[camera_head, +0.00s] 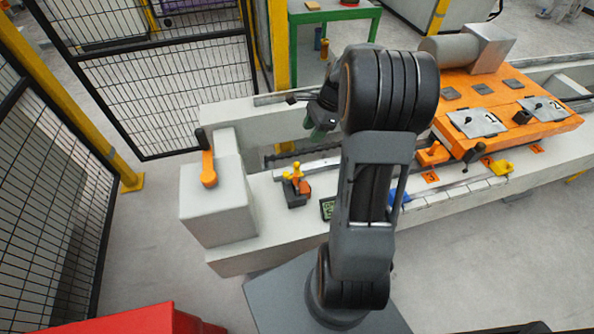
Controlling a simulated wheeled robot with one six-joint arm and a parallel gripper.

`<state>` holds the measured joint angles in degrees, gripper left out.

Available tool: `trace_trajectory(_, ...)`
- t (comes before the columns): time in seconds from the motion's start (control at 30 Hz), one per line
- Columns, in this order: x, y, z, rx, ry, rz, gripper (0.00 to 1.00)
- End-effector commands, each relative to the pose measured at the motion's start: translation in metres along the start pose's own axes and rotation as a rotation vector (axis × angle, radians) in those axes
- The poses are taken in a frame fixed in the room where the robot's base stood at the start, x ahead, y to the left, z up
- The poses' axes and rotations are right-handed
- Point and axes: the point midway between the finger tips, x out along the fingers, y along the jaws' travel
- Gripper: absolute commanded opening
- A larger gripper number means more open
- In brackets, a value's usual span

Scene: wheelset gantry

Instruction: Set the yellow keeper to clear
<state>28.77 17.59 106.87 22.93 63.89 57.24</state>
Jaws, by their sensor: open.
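A small yellow block (502,167), which looks like the yellow keeper, sits at the right on the front ledge of the pale bench, just below the orange machine. Its exact setting is too small to read. My gripper (318,122) is over the bench left of centre, partly behind my arm. It is open, with nothing seen between its fingers, and well apart to the left of the yellow block. Another yellow part (297,171) stands on an orange and dark clamp-like piece at the bench's left, below my gripper.
An orange keeper-like block (433,154) and a partly hidden blue one (398,197) lie along the ledge. A black-knobbed lever (474,153) stands beside the yellow block. Mesh fencing (150,70) bounds the left.

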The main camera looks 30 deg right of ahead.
Motion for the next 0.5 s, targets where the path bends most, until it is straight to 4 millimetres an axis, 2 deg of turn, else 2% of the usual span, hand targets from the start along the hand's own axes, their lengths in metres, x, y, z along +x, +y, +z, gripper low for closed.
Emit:
trace_trajectory(0.03, 0.010, -0.002, -0.008, 0.034, -0.009, 0.002, 0.49)
trace_trajectory(0.1, 0.018, -0.004, -0.011, 0.060, -0.018, 0.004, 0.49)
trace_trajectory(0.27, 0.043, -0.004, -0.011, 0.071, -0.021, 0.006, 0.49)
trace_trajectory(0.5, 0.091, -0.004, -0.010, 0.067, -0.020, 0.007, 0.49)
